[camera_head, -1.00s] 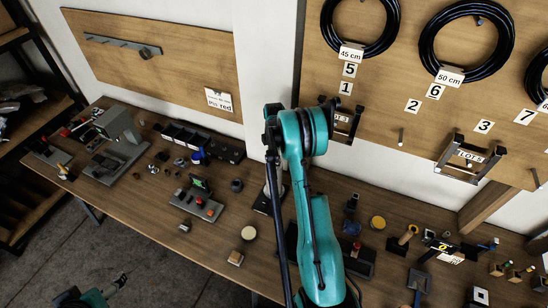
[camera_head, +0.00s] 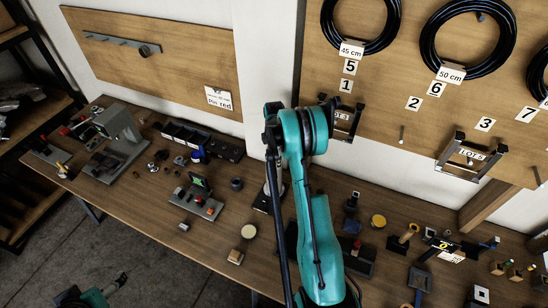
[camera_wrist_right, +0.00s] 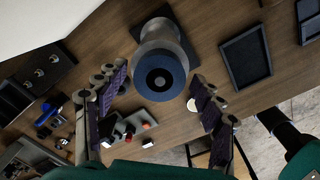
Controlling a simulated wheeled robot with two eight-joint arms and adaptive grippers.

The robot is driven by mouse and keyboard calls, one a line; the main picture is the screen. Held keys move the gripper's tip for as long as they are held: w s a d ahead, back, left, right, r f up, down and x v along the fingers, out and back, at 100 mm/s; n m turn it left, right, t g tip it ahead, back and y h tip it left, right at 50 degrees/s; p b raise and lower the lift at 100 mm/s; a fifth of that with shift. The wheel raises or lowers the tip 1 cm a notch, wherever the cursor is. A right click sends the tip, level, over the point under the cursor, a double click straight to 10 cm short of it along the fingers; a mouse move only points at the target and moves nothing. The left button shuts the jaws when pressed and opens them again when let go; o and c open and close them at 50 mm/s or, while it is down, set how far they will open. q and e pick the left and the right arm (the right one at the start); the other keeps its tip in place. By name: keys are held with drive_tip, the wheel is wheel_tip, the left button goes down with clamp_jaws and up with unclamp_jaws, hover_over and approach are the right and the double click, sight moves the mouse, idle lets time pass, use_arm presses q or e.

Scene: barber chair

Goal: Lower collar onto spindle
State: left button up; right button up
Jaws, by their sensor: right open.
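In the right wrist view a wide grey metal cylinder (camera_wrist_right: 158,34) stands on a dark square base (camera_wrist_right: 187,42). A dark blue ring (camera_wrist_right: 160,91) with a black centre faces the camera at its near end. I cannot tell whether the ring is a separate collar or part of the spindle. My right gripper (camera_wrist_right: 158,77) is open, its two dark padded fingers apart on either side of the ring, with visible gaps. In the head view my teal arm hides most of this spot. My left gripper (camera_head: 121,279) is at the lower left, over the floor, small and unclear.
A small panel with red buttons (camera_head: 197,205) lies on the bench left of my right arm. A round pale disc (camera_head: 248,231) is nearby. A grey machine (camera_head: 119,125) stands at the far left. A framed dark tray (camera_wrist_right: 246,57) lies beside the spindle in the wrist view.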

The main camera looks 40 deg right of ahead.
wheel_tip(320, 180, up, 12)
idle(0.5)
idle(0.4)
drive_tip(key=s+a+m+t+b, duration=0.2)
drive_tip(key=s+a+m+b, duration=0.2)
drive_tip(key=a+b, duration=0.45)
drive_tip(key=s+a+m+t+b, duration=0.1)
drive_tip(key=s+a+m+b, duration=0.35)
drive_tip(key=a, duration=0.65)
drive_tip(key=s+a+f+m+t+b, duration=0.4)
drive_tip(key=s+a+f+m+b, duration=0.2)
drive_tip(key=s+a+f+b, duration=0.5)
drive_tip(key=s+f+b, duration=0.3)
drive_tip(key=shift+s+a, duration=0.15)
drive_tip(key=shift+a, duration=0.2)
